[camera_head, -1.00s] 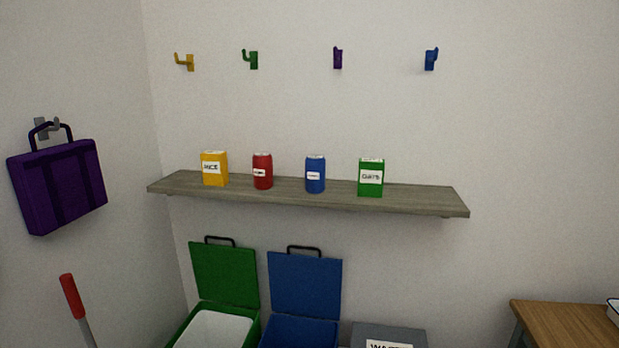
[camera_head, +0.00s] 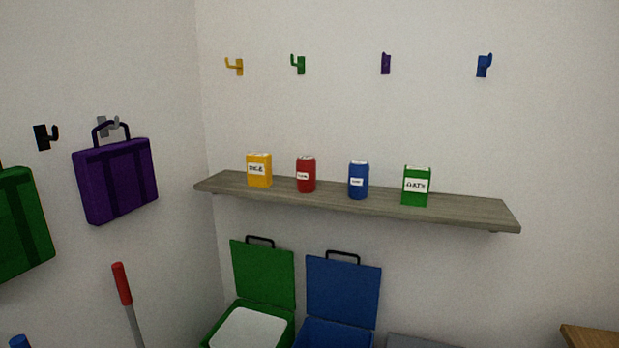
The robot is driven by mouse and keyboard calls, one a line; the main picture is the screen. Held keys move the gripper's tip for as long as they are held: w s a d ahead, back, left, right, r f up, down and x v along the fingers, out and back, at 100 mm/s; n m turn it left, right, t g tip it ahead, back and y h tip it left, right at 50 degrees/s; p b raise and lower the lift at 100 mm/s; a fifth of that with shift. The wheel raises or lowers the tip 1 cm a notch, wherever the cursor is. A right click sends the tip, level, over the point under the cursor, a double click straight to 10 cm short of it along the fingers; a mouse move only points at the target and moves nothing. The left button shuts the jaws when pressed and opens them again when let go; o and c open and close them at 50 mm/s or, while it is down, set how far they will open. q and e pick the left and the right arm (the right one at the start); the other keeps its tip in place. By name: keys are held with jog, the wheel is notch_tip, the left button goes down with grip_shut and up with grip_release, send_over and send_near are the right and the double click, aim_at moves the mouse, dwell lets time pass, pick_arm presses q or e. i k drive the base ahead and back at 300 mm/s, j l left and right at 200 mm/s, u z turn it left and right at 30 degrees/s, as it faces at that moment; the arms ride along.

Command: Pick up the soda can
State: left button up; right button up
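Two cans stand upright on a grey wooden wall shelf (camera_head: 460,207) in the head view. One is a red can (camera_head: 306,174) and the other is a blue can (camera_head: 358,180). Each has a small white label whose text is too small to read, so I cannot tell which is the soda can. A yellow box (camera_head: 259,170) stands to the left of the red can. A green box labelled OATS (camera_head: 416,186) stands to the right of the blue can. Neither of my grippers is in view.
Below the shelf are an open green bin (camera_head: 263,275) and an open blue bin (camera_head: 343,290). A purple bag (camera_head: 116,180) and a green bag (camera_head: 22,222) hang on the left wall. A red-handled pole (camera_head: 122,284) stands there. A wooden tabletop (camera_head: 592,338) shows at lower right.

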aim_at(306, 165)
jog(key=i+z, duration=0.1)
jog(key=z, duration=0.35)
jog(key=i+j+z, duration=0.1)
jog(key=z, duration=0.35)
jog(key=i+j+z, duration=0.35)
jog(key=j, duration=0.2)
jog(key=i+j+z, duration=0.15)
jog(key=j, duration=0.15)
jog(key=i+j, duration=0.15)
jog(key=j, duration=0.15)
jog(key=i+j, duration=0.1)
jog(key=j, duration=0.15)
jog(key=i+j, duration=0.15)
jog(key=j, duration=0.15)
jog(key=l, duration=0.3)
jog(key=k+l, duration=0.1)
jog(key=l, duration=0.2)
jog(key=k+l+z, duration=0.1)
jog(key=l+z, duration=0.2)
jog(key=k+l+z, duration=0.1)
jog(key=l+z, duration=0.15)
jog(key=l, duration=0.15)
jog(key=j+u, duration=0.25)
jog(key=j, duration=0.2)
jog(key=i+j+u, duration=0.2)
jog(key=j, duration=0.2)
jog(key=i+j, duration=0.1)
jog(key=j, duration=0.4)
